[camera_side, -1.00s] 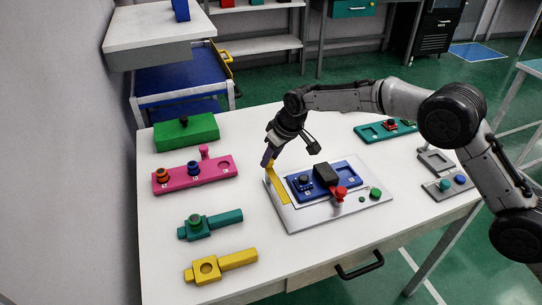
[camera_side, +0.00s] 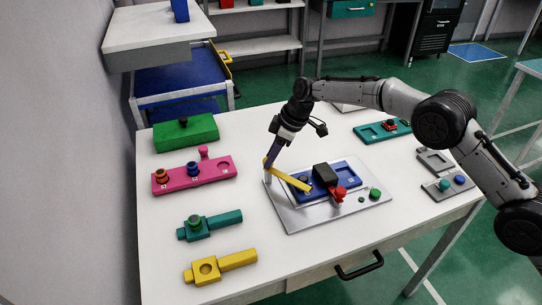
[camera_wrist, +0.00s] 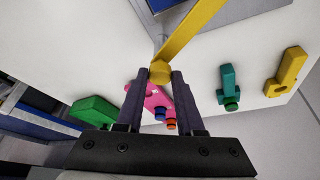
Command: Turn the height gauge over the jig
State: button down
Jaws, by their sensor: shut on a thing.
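The height gauge is a yellow bar (camera_side: 292,179) on a post at the far left corner of a grey plate (camera_side: 293,219). Its free end points right and toward the front, over the left part of the blue jig (camera_side: 346,173). It hides part of the dark round piece there. A black block (camera_side: 325,174) and a red clamp (camera_side: 339,193) are on the jig's right part. My gripper (camera_side: 270,158) is shut on the pivot end of the gauge. In the wrist view the yellow end (camera_wrist: 160,72) sits at the fingertips, and the bar runs up and right.
A green knob (camera_side: 375,193) is on the plate's right. Left of the plate are a green block (camera_side: 186,133), a pink holder (camera_side: 195,176), a teal holder (camera_side: 222,222) and a yellow holder (camera_side: 238,259). White tabletop between them is clear.

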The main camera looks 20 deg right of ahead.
jog(key=n+g, duration=0.1)
jog(key=n, duration=0.1)
jog(key=n+g, duration=0.1)
jog(key=n, duration=0.2)
jog(key=shift+w+y, duration=0.15)
jog(key=shift+y, duration=0.15)
jog(key=shift+n, duration=0.3)
jog(key=c, duration=0.5)
grip_release()
jog(key=shift+v, duration=3.8)
jog(key=shift+w, duration=0.1)
